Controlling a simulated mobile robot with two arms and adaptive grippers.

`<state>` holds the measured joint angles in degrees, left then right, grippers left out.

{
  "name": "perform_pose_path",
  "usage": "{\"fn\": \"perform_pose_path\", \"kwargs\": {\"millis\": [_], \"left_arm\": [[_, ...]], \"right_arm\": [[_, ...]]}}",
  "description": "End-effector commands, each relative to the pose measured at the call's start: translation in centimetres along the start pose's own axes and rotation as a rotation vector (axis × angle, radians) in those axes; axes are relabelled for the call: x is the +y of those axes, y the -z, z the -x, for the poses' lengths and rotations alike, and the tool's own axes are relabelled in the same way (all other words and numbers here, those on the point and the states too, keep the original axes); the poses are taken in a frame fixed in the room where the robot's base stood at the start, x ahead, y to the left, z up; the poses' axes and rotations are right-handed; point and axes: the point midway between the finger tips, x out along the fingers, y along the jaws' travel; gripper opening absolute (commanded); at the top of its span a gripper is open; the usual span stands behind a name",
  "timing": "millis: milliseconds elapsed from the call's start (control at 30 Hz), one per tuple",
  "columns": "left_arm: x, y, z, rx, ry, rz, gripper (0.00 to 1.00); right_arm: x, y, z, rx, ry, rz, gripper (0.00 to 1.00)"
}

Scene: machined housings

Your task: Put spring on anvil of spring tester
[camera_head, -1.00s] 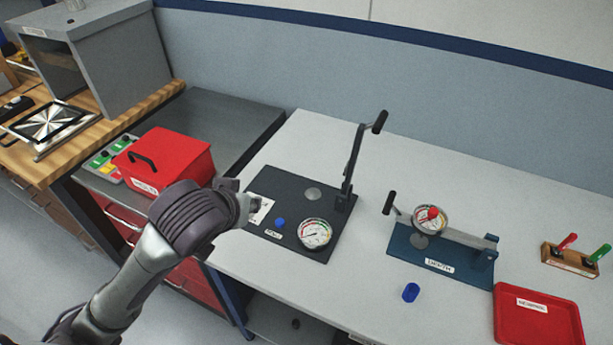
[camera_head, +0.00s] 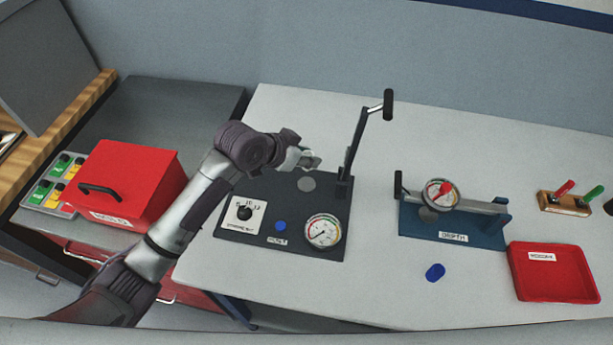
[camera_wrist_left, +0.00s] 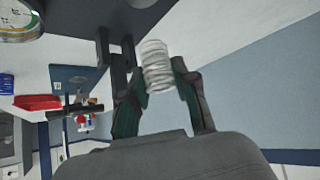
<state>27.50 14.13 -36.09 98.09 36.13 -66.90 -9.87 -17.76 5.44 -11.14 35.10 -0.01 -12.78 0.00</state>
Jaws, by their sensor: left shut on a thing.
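My left gripper (camera_head: 306,157) is above the spring tester, close to its lever post. In the left wrist view its two fingers are shut around a pale coil spring (camera_wrist_left: 156,66). The spring tester (camera_head: 270,258) has a dark base plate, a gauge (camera_head: 323,231), a blue button and an upright lever (camera_head: 360,140) with a black handle. A round grey disc, the anvil (camera_head: 307,184), lies on the plate just below the gripper in the head view. The height of the spring over the anvil cannot be told. My right gripper is not in view.
A blue depth gauge fixture (camera_head: 450,232) stands to the right, with a blue oval piece (camera_head: 435,272) before it. A red tray (camera_head: 553,292) is at the right. A red lidded box (camera_head: 125,185) and a button panel (camera_head: 55,185) are at the left.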

Motion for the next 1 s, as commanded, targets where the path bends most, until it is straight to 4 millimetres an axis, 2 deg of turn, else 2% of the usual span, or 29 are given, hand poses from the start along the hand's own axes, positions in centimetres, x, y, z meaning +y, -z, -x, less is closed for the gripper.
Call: {"fn": "perform_pose_path", "kwargs": {"millis": [100,267,500,900,933,1000], "left_arm": [[0.0,-1.5,-1.4,-0.002,-0.001,0.004,0.0],[0.0,-2.6,-2.5,-0.002,0.0,0.003,0.0],[0.0,-4.8,-4.7,-0.002,0.001,0.003,0.0],[0.0,-5.3,-5.2,0.0,0.003,0.002,0.0],[0.0,-5.3,-5.2,0.0,0.003,0.001,0.3],[0.0,-5.2,-5.1,0.0,0.003,0.002,0.42]], "right_arm": [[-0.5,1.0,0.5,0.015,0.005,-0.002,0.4],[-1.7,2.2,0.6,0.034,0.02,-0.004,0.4],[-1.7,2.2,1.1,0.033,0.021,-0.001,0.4],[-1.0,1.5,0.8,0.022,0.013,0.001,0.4],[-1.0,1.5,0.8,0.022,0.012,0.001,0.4],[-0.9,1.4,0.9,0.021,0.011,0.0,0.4]]}}
